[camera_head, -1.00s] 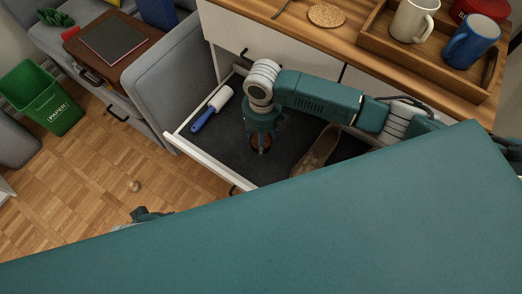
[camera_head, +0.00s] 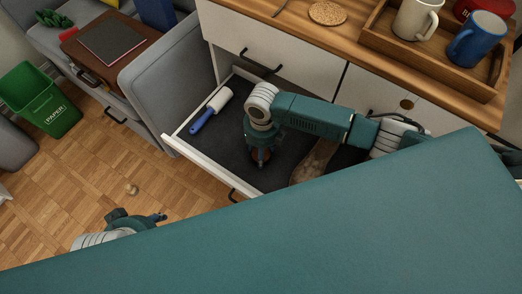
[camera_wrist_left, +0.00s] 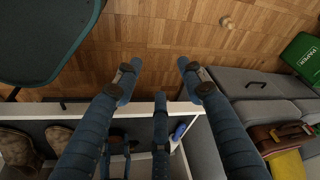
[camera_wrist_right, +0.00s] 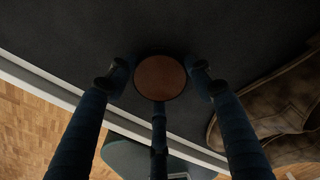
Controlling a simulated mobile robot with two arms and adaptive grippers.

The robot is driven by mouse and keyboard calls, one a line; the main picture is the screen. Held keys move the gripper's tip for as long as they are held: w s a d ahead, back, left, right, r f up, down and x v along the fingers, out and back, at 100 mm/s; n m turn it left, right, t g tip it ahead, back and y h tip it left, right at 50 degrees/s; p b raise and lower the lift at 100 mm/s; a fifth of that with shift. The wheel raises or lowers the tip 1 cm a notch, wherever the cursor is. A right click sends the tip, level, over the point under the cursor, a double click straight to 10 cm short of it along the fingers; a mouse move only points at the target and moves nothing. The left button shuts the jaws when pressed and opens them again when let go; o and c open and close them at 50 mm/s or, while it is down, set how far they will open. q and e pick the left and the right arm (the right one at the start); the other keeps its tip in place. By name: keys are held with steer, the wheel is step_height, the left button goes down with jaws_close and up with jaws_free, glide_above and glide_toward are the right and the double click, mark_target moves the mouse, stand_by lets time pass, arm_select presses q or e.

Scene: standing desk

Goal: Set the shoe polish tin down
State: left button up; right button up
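The shoe polish tin (camera_wrist_right: 159,79) shows as a round brown disc in the right wrist view, between the fingertips of my right gripper (camera_wrist_right: 160,80). The fingers are closed in around its rim. In the head view my right gripper (camera_head: 260,155) reaches down into the open drawer (camera_head: 222,176), with the tin small and partly hidden at its fingertips. I cannot tell whether the tin touches the dark drawer floor. My left gripper (camera_wrist_left: 160,75) is open and empty. In the head view it shows beyond the teal panel's edge (camera_head: 150,217), above the wood floor.
In the drawer, a blue-handled lint roller (camera_head: 210,111) lies left of my right gripper and a brown shoe (camera_head: 313,163) lies right. Dark drawer floor is free around the gripper. A wooden tray (camera_head: 432,55) with mugs stands on the top.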

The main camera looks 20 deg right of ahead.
steer(key=o, duration=0.4)
steer(key=shift+r, duration=0.4)
arm_select(q)
step_height(320, 180, down, 12)
steer(key=p, duration=0.3)
steer(key=shift+w+d+g, duration=0.15)
steer(key=shift+w+g, duration=0.2)
steer(key=shift+g, duration=0.05)
arm_select(e)
steer(key=shift+d+r, duration=0.1)
steer(key=shift+r, duration=5.65)
